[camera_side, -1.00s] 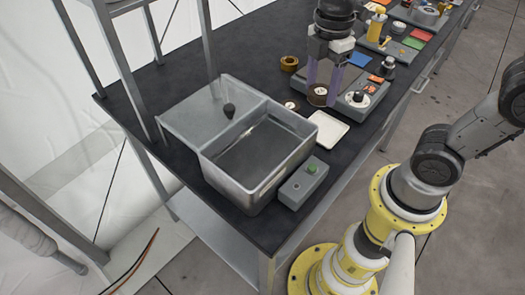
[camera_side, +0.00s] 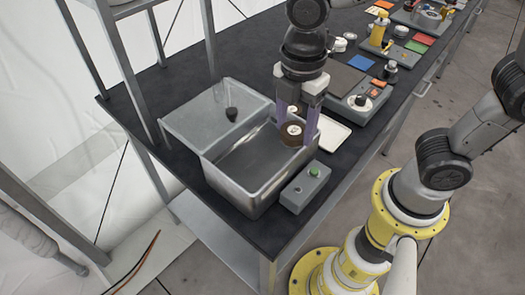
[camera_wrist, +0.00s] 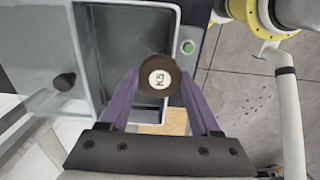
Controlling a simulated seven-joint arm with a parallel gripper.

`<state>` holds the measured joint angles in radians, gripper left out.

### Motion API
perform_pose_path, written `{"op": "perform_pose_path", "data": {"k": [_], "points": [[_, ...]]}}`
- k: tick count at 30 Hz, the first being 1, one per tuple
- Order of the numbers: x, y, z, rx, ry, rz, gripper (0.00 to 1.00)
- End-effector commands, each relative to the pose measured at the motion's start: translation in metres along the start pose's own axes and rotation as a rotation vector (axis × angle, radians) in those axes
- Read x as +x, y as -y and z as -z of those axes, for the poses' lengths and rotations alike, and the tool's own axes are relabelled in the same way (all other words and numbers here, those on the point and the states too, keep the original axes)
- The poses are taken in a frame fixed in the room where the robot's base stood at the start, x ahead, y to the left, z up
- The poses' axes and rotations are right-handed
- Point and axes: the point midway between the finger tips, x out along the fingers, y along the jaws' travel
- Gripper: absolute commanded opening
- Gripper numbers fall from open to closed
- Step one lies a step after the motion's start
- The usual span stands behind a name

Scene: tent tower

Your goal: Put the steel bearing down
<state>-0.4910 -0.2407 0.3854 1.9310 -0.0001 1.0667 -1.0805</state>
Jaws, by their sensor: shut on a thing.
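My gripper (camera_side: 297,124) is shut on the steel bearing (camera_side: 292,139), a round brown piece with a white face, held between purple fingers. In the wrist view the bearing (camera_wrist: 150,92) shows a white label marked K5, with a finger of my gripper (camera_wrist: 158,92) on each side. In the side view it is held above the right back end of the open grey metal bin (camera_side: 240,196). In the wrist view it overlaps the bin's right rim. I cannot tell its exact height above the bin.
A lidded or sloped grey part (camera_side: 200,117) with a black knob (camera_side: 231,114) adjoins the bin. A grey box with a green button (camera_side: 305,188) stands at the bin's right. A white tray (camera_side: 335,136) lies behind it. A grey fixture (camera_side: 358,101) stands further back.

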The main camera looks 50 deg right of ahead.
Motion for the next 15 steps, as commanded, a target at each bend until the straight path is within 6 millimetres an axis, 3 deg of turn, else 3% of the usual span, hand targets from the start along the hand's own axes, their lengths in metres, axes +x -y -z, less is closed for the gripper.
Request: {"op": "perform_pose_path", "data": {"k": [7,15], "points": [[0.04,-0.035,0.018,0.001,0.002,0.003,0.0],[0.058,-0.05,0.026,0.001,0.0,0.0,0.0]]}}
